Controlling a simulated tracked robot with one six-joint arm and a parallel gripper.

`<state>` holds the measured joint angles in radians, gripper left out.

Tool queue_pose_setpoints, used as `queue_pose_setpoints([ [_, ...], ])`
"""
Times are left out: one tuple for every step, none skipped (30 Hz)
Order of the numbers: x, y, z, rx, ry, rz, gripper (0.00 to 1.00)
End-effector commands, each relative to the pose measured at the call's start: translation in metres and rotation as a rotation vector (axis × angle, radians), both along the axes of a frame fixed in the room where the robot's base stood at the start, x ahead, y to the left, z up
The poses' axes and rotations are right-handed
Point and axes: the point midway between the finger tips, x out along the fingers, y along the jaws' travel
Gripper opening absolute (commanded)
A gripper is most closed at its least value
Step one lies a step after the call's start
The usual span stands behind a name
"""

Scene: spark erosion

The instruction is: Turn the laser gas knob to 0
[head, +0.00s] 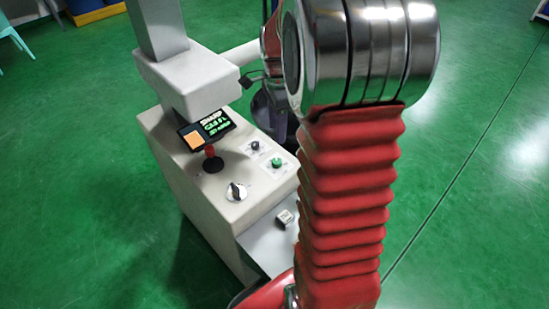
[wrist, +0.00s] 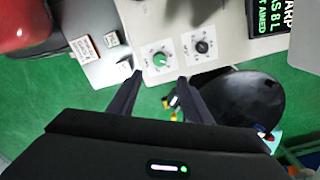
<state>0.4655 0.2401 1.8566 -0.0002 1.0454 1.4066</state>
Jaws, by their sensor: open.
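The machine's control panel (head: 225,215) carries several controls. A green knob (head: 276,162) and a black knob (head: 255,145) sit on small white dial plates at its right side. A larger black-and-silver knob (head: 236,191) is nearer the front. The labels are too small to read, so I cannot tell which is the laser gas knob or its setting. In the wrist view the green knob (wrist: 160,58) lies just beyond the fingertips, with the black knob (wrist: 203,46) to its right. My gripper (wrist: 160,77) is open and empty, apparently apart from the panel.
Small blocks (head: 285,217) lie on the lower shelf. A dark round disc (wrist: 237,98) is right of my gripper in the wrist view. Green floor (head: 90,190) is open at left.

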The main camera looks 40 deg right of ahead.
Motion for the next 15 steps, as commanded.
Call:
queue_pose_setpoints([
  [0.000, 0.000, 0.000, 0.000, 0.000, 0.001, 0.45],
  [0.000, 0.000, 0.000, 0.000, 0.000, 0.001, 0.45],
  [0.000, 0.000, 0.000, 0.000, 0.000, 0.001, 0.45],
  [0.000, 0.000, 0.000, 0.000, 0.000, 0.001, 0.45],
  [0.000, 0.000, -0.001, 0.000, 0.000, 0.001, 0.45],
  [0.000, 0.000, -0.002, 0.000, 0.000, 0.001, 0.45],
  [0.000, 0.000, -0.003, 0.000, 0.000, 0.002, 0.45],
  [0.000, 0.000, -0.005, 0.000, 0.000, 0.002, 0.45],
  [0.000, 0.000, -0.008, 0.000, 0.001, 0.002, 0.45],
  [0.000, 0.000, -0.010, 0.001, 0.002, 0.002, 0.45],
  [-0.001, 0.000, -0.013, 0.002, 0.003, 0.002, 0.45],
  [-0.001, 0.000, -0.018, 0.002, 0.003, 0.002, 0.45],
  [-0.001, 0.000, -0.021, 0.001, 0.002, 0.002, 0.45],
  [-0.001, 0.000, -0.025, 0.001, 0.002, 0.002, 0.45],
  [-0.001, 0.001, -0.031, 0.002, 0.003, 0.002, 0.45],
])
